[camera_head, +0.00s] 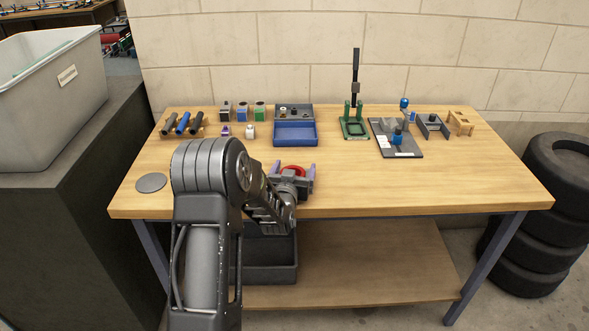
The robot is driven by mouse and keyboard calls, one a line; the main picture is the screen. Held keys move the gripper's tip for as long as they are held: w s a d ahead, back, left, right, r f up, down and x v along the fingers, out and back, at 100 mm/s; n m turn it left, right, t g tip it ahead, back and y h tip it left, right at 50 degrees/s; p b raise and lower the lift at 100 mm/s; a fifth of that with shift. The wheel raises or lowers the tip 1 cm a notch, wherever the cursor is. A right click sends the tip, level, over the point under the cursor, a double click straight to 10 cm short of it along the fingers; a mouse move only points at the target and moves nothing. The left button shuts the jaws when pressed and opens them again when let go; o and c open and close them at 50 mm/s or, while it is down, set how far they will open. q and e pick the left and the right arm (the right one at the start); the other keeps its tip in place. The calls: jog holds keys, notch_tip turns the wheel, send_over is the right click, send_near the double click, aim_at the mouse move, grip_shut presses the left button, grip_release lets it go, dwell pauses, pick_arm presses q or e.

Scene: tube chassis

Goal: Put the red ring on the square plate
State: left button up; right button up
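The red ring (292,169) lies near the table's front edge, just beyond my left arm's wrist, and its lower part is hidden. My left gripper (292,172) is at the ring, with upright purple-grey parts on either side of it. I cannot tell whether it grips the ring or only surrounds it. For a square plate, I see a green square base (355,128) with a tall black lever and a dark grey plate (401,152) with clamps; which one is meant is unclear. My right gripper is out of view.
A blue tray (295,134), small coloured blocks (242,112) and dark cylinders (183,123) stand along the back. A grey disc (151,182) lies at the front left. The front right of the table is clear. A dark bin (268,272) sits on the lower shelf.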

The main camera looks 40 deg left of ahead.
pick_arm(q)
jog(key=shift+r, duration=0.1)
jog(key=b+v, duration=0.1)
jog(key=v, duration=1.1)
jog(key=shift+s, duration=0.1)
dwell(0.5)
